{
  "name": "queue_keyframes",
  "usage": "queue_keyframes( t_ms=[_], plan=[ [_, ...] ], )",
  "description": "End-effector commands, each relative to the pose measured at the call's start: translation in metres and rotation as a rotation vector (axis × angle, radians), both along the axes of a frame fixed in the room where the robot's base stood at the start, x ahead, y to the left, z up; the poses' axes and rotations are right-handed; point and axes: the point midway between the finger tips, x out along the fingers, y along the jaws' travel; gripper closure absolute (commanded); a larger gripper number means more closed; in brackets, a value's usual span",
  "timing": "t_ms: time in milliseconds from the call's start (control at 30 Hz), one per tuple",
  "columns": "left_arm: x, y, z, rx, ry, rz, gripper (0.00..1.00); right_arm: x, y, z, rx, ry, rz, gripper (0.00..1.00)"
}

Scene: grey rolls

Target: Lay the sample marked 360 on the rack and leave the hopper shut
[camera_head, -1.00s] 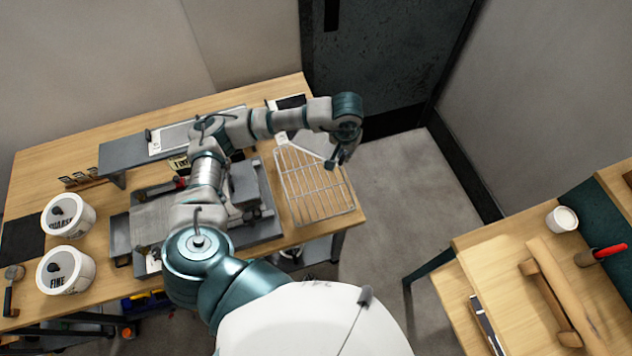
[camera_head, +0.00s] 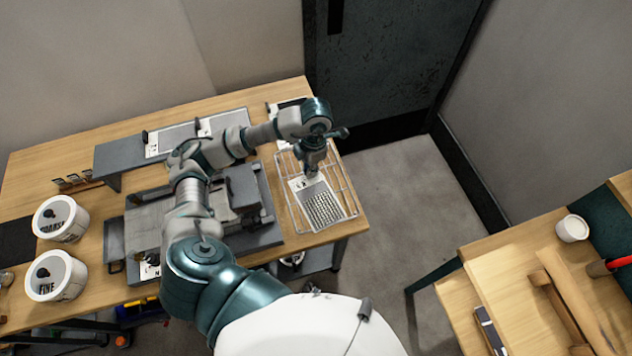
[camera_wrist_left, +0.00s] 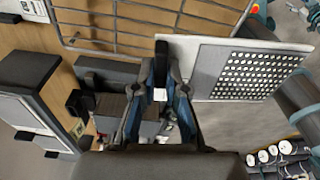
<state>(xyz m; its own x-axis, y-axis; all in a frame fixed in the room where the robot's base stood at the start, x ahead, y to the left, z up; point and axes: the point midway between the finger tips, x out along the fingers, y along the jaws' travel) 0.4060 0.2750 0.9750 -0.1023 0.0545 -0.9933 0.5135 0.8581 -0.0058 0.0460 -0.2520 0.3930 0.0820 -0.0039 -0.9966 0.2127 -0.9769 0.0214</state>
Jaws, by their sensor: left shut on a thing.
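My left gripper (camera_head: 311,174) is shut on a pale flat sample plate (camera_head: 322,205) with a dark-dotted patch. The plate is over the wire rack (camera_head: 352,205) at the table's right end. I cannot tell whether it touches the wires. Its small marking is too small to read. In the left wrist view, the gripper (camera_wrist_left: 160,85) pinches the plate (camera_wrist_left: 185,62) by one end, and rack wires (camera_wrist_left: 120,22) show beyond. A grey machine (camera_head: 150,225) sits left of the rack, partly behind my arm. I cannot make out its hopper's state. My right gripper is out of view.
A grey raised shelf (camera_head: 125,158) behind the machine bears flat plates. Two white tubs, COARSE (camera_head: 60,218) and FINE (camera_head: 56,276), stand at the left. A second bench (camera_head: 500,270) with a white cup (camera_head: 571,228) is at the right, across open floor.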

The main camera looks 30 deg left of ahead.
Motion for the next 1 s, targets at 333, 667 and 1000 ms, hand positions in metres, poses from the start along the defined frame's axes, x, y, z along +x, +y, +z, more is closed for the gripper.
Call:
queue_keyframes(
  t_ms=[333,667,1000],
  plan=[
    [-0.026,0.028,0.002,0.003,0.000,0.955,1.00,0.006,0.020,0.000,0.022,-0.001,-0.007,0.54],
    [-0.036,0.038,0.001,0.003,0.001,1.384,1.00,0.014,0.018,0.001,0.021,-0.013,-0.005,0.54],
    [-0.037,0.041,-0.055,0.001,0.002,1.405,1.00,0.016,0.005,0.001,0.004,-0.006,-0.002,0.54]
  ],
)
